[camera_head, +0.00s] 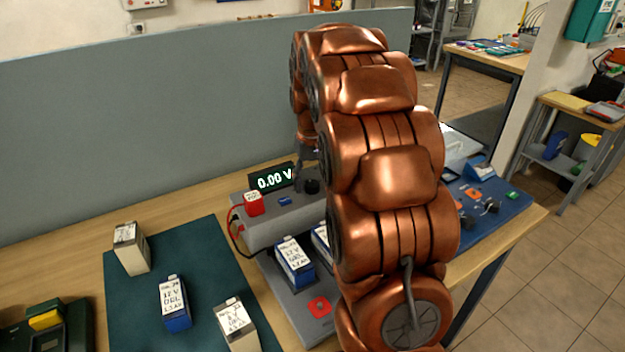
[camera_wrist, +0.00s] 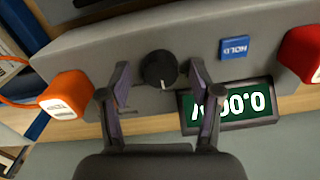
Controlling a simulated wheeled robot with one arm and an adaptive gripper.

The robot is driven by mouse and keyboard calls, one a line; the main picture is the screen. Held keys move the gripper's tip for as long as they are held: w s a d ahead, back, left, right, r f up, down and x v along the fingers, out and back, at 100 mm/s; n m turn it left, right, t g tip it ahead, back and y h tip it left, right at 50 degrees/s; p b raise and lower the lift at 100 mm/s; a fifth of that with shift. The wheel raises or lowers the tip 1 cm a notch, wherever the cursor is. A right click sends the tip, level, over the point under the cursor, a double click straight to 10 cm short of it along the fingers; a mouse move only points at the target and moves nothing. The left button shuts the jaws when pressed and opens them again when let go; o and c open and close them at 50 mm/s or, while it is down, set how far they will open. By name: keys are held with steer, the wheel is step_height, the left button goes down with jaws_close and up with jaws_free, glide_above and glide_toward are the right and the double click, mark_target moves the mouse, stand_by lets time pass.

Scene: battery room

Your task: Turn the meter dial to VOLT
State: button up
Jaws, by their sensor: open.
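The meter (camera_head: 262,227) is a grey box on the bench, with a display (camera_head: 272,179) reading 0.00 V. Its black dial (camera_wrist: 159,70) is a round knob on the meter's face, with a pale pointer mark. In the head view the dial (camera_head: 311,186) is small, and I cannot read any position labels around it. My gripper (camera_wrist: 160,82) is open in the wrist view, with one finger on each side of the dial. Whether the fingers touch the dial, I cannot tell. My arm hides part of the meter in the head view.
A blue HOLD button (camera_wrist: 235,47), an orange block (camera_wrist: 66,96) and a red block (camera_wrist: 301,53) flank the dial. Several batteries stand on the green mat (camera_head: 205,262) and grey tray (camera_head: 318,320). A blue panel (camera_head: 490,212) lies right of my arm. A grey partition (camera_head: 150,130) stands behind.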

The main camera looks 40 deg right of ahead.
mark_target(312, 183)
step_height(312, 183, up, 12)
stand_by(0.7)
stand_by(0.5)
steer(key=s+a+f+n+g+p, duration=0.15)
steer(key=s+a+f, duration=0.25)
steer(key=s+a, duration=0.95)
steer(key=s+a+f, duration=0.3)
steer(key=s+f, duration=0.1)
steer(key=s, duration=0.4)
steer(key=s+a+f+n+p, duration=0.1)
steer(key=s+a+f, duration=0.2)
steer(key=s, duration=0.6)
steer(key=shift+a+f, duration=0.35)
steer(key=shift+a, duration=0.3)
steer(key=shift+s+n, duration=0.1)
steer(key=shift+n, duration=0.15)
steer(key=shift+c, duration=0.3)
